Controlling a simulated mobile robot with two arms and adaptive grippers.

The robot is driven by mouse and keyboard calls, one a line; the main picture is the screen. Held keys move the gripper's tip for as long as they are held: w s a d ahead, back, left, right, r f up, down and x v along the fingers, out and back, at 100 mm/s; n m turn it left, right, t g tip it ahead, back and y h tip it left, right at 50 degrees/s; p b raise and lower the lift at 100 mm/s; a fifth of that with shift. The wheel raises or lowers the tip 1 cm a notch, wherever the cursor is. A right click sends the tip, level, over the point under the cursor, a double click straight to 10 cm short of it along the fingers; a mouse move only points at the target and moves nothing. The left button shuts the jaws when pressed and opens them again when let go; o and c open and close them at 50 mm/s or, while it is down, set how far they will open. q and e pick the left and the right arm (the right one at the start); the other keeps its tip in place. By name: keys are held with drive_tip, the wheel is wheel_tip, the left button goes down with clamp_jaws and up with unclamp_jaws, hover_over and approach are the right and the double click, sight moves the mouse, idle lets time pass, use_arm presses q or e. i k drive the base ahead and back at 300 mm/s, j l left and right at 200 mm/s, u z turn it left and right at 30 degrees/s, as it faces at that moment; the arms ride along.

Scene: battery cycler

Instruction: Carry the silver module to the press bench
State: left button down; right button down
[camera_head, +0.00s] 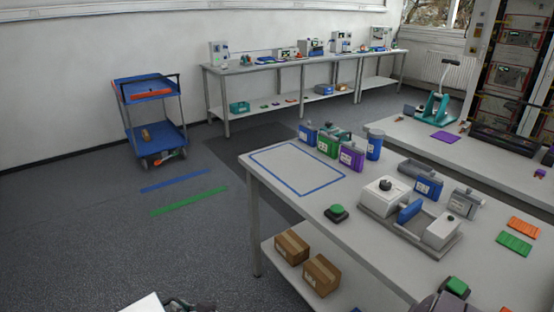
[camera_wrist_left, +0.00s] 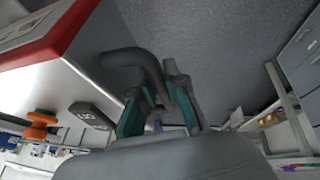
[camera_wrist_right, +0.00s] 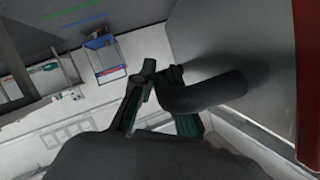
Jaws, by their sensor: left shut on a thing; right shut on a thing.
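The silver module shows as a pale box with a red edge band (camera_wrist_left: 35,60) in the left wrist view, and its pale side (camera_wrist_right: 270,60) shows at the right of the right wrist view. A dark curved handle stands out from each side. My left gripper (camera_wrist_left: 154,82) is shut on one handle, my right gripper (camera_wrist_right: 162,72) on the other. In the head view only a pale corner (camera_head: 143,304) shows at the bottom edge, with my right gripper (camera_head: 180,305) beside it; the left is out of that view. A bench (camera_head: 400,128) at right bears a teal lever press (camera_head: 434,106).
A nearer table (camera_head: 265,180) has a blue-outlined empty area, coloured blocks and a white device (camera_head: 385,197). Boxes (camera_head: 322,273) lie on its shelf. A blue cart (camera_head: 148,87) stands by the wall, beyond floor strips. Open floor lies left of the table.

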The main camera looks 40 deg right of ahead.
sight(294, 165)
drive_tip(key=i, duration=1.15)
drive_tip(key=i+z, duration=0.15)
drive_tip(key=z, duration=1)
